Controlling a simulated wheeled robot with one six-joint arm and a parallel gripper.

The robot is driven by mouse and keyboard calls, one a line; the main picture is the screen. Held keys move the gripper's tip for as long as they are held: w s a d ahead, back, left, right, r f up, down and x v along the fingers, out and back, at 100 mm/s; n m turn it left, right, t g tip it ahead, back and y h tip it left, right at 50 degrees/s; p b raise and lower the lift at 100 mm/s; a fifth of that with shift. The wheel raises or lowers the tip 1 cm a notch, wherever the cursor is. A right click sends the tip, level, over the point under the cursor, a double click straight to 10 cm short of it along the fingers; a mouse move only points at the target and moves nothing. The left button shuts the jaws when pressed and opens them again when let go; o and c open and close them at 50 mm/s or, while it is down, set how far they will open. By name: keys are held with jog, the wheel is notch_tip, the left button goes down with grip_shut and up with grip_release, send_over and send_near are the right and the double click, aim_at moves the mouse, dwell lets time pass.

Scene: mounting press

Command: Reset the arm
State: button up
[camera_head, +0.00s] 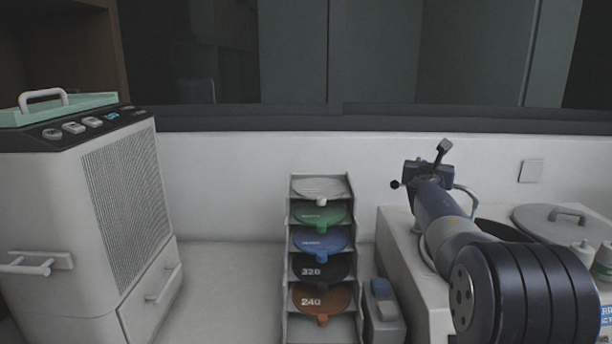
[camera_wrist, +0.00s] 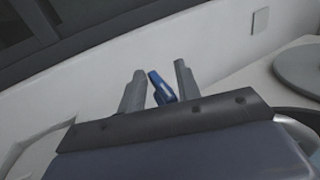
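My arm (camera_head: 455,235) reaches from the lower right toward the back wall in the head view. My gripper (camera_wrist: 160,70) shows in the wrist view as two grey fingers standing apart, with a clear gap at the tips. A small blue piece (camera_wrist: 160,88) shows between them, slanted and close to the left finger; I cannot tell whether it touches either finger. In the head view the wrist end (camera_head: 425,175) is raised above the white counter at the right, and the fingertips cannot be made out.
A rack (camera_head: 288,260) of coloured, numbered discs stands in the middle. A grey box with a blue top (camera_head: 381,289) is beside it. A large white machine (camera_head: 60,215) is at the left. A round lid (camera_head: 565,220) and bottles (camera_head: 584,252) are at the right, near my arm.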

jog(key=shift+r+m+g+h+p, duration=0.1)
jog(key=shift+m+g+h+p, duration=0.7)
jog(key=shift+h+p, duration=0.55)
jog(key=shift+h, duration=0.25)
